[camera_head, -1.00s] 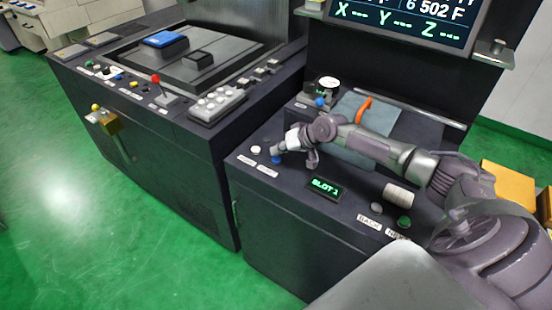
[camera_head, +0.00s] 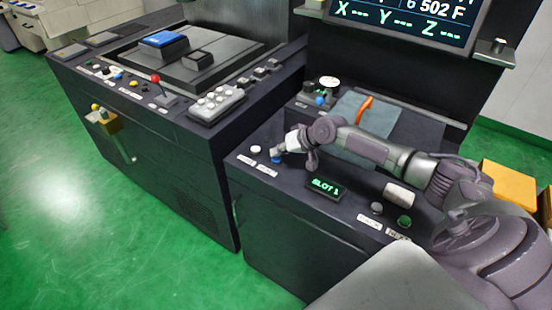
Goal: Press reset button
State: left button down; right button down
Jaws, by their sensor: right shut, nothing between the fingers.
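My left gripper is not in view.
A green-lit "SLOT 1" display (camera_head: 326,187) is right of the buttons. A grey button (camera_head: 376,208) and a green button (camera_head: 404,222) are further right. An orange-handled tool (camera_head: 364,107) lies on a grey-blue cloth (camera_head: 348,112). A gauge (camera_head: 328,84) stands behind.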

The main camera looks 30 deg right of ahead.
aim_at(278, 159)
jog(key=shift+f+b, duration=0.3)
jog(key=shift+f, duration=0.25)
dwell(0.8)
jog(key=shift+r+p, duration=0.9)
jog(key=shift+r, duration=0.05)
notch_tip(278, 159, up, 5)
jog(key=p, duration=0.4)
jog(key=shift+p, duration=0.3)
dwell(0.7)
